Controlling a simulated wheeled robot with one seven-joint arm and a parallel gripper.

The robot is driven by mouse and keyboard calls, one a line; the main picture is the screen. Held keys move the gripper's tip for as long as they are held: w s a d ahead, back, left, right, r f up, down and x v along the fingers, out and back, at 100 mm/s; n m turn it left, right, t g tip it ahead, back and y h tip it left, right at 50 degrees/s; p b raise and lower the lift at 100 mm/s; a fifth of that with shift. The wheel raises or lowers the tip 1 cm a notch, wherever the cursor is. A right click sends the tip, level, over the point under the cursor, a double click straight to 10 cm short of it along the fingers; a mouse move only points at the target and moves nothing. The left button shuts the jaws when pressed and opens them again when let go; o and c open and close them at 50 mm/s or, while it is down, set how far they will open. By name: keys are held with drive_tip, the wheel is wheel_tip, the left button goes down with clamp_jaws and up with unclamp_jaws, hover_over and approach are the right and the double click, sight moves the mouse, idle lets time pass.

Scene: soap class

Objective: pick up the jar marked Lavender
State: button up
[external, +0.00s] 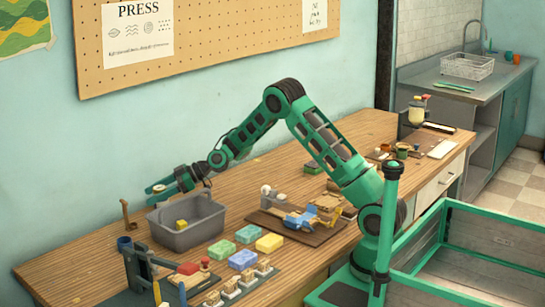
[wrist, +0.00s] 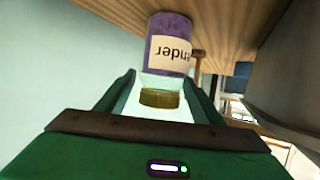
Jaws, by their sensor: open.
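The Lavender jar (wrist: 168,50) shows in the wrist view with its picture upside down. It has a purple body, a pale label ending in "ander" and a gold lid (wrist: 160,98). My gripper (wrist: 160,84) is open, with one finger on each side of the jar's lid end. A gap shows between the lid and each finger, and I see no grip on it. In the external view my gripper (external: 157,193) is at the far left of the wooden table, by the back wall. The jar's body is mostly hidden there behind my gripper and a grey tub.
The grey tub (external: 187,228) with a yellow block stands just in front of my gripper. A small brown post (external: 127,216) stands to its left. Coloured soap bars (external: 243,259) and a dark press (external: 140,265) are nearer the front. The wall is close behind.

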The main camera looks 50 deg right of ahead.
drive_tip(key=shift+x, duration=0.95)
drive_tip(key=c, duration=1.4)
drive_tip(key=shift+o, duration=0.2)
drive_tip(key=s+a+r, duration=0.8)
drive_tip(key=r, duration=0.3)
drive_tip(key=shift+a, duration=0.35)
